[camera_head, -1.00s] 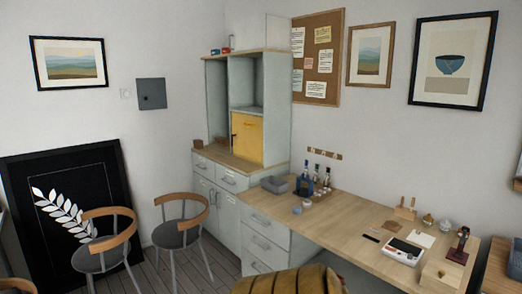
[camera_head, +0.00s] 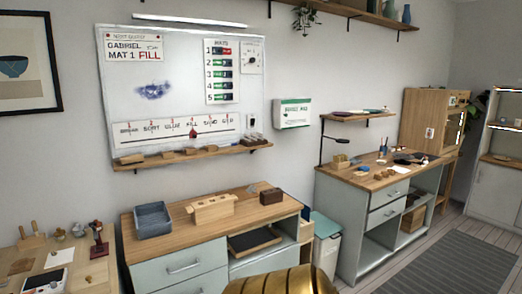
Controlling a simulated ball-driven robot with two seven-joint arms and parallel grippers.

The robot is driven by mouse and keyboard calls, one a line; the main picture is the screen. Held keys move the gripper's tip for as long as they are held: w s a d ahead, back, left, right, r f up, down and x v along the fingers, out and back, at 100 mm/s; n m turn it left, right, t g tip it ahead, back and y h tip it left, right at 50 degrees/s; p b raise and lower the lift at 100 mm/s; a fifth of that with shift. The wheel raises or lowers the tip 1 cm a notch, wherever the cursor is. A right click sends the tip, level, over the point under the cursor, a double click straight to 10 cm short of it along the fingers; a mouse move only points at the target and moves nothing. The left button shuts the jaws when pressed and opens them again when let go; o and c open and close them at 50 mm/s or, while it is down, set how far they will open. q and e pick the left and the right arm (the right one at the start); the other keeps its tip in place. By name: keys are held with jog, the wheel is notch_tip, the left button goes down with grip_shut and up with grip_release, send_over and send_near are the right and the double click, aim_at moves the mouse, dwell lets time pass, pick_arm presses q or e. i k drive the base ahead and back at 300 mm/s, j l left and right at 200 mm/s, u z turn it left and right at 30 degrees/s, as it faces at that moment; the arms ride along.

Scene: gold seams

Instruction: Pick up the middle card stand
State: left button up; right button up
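I cannot tell for sure which thing is the middle card stand. Several small wooden blocks lie on the narrow ledge (camera_head: 192,155) under the whiteboard, among them one near its middle (camera_head: 190,151); they are too small to tell if they are card stands. A long, light wooden holder with holes (camera_head: 211,210) stands on the middle cabinet, between a grey-blue bin (camera_head: 152,220) and a dark brown box (camera_head: 271,196). Neither of my grippers shows in the view.
The middle cabinet's wooden top (camera_head: 175,210) is partly bare. A second workbench (camera_head: 380,175) with small items stands to the right. A white-and-teal waste bin (camera_head: 325,243) stands between them. Open floor with a grey rug (camera_head: 455,262) lies at right.

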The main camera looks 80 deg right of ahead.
aim_at(188, 151)
jog(key=z, duration=2.2)
jog(key=i+l+z, duration=0.1)
jog(key=i, duration=0.2)
